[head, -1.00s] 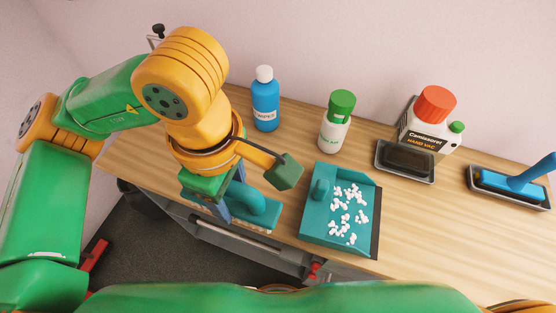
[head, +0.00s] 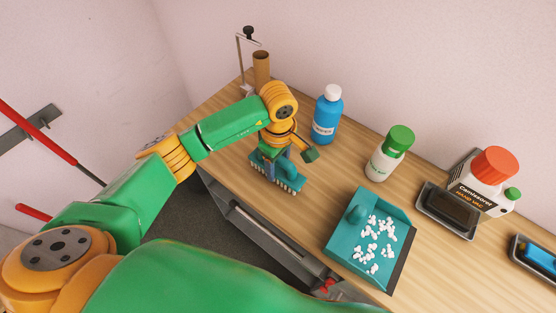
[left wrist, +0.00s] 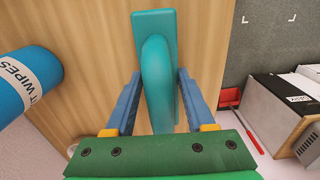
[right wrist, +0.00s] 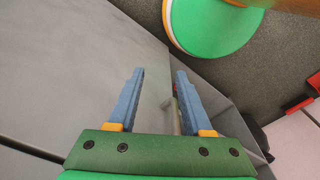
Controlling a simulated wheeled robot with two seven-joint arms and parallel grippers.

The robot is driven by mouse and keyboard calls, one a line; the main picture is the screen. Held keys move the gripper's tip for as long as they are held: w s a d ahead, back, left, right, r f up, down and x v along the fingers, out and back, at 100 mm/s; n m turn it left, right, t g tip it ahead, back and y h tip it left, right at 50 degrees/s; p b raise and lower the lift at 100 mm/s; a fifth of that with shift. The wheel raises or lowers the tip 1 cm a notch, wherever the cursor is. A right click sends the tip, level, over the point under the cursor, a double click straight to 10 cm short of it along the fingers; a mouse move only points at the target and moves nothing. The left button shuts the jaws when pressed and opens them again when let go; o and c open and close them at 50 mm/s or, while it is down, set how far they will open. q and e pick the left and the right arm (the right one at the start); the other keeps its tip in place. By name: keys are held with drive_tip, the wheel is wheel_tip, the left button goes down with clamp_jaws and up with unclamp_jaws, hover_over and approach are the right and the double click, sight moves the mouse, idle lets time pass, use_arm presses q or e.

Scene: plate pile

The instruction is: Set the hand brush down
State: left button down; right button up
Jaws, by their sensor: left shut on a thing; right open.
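The teal hand brush (head: 290,179) is upright at the left part of the wooden table (head: 320,185), its pale bristles facing down. My left gripper (head: 272,160) is shut on its handle. In the left wrist view the blue fingers of my left gripper (left wrist: 157,100) stand either side of the curved handle of the hand brush (left wrist: 155,35). The bristles are at or just above the tabletop; I cannot tell if they touch. My right gripper (right wrist: 160,85) is open and empty, beside the grey cabinet front.
A teal dustpan (head: 342,240) holding several white bits lies to the right. Behind stand a blue wipes bottle (head: 327,117), a green-capped bottle (head: 386,160) and a brown tube (head: 261,68).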

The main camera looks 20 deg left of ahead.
use_arm(q)
drive_tip(key=shift+f, duration=0.1)
drive_tip(key=shift+f+b, duration=0.15)
drive_tip(key=shift+b, duration=0.15)
drive_tip(key=shift+c, duration=1.3)
unclamp_jaws()
drive_tip(key=shift+r, duration=0.2)
wheel_tip(320, 180, up, 7)
drive_tip(key=shift+f+b, duration=0.1)
drive_tip(key=shift+b, duration=0.8)
wheel_tip(320, 180, up, 5)
drive_tip(key=shift+r, duration=0.2)
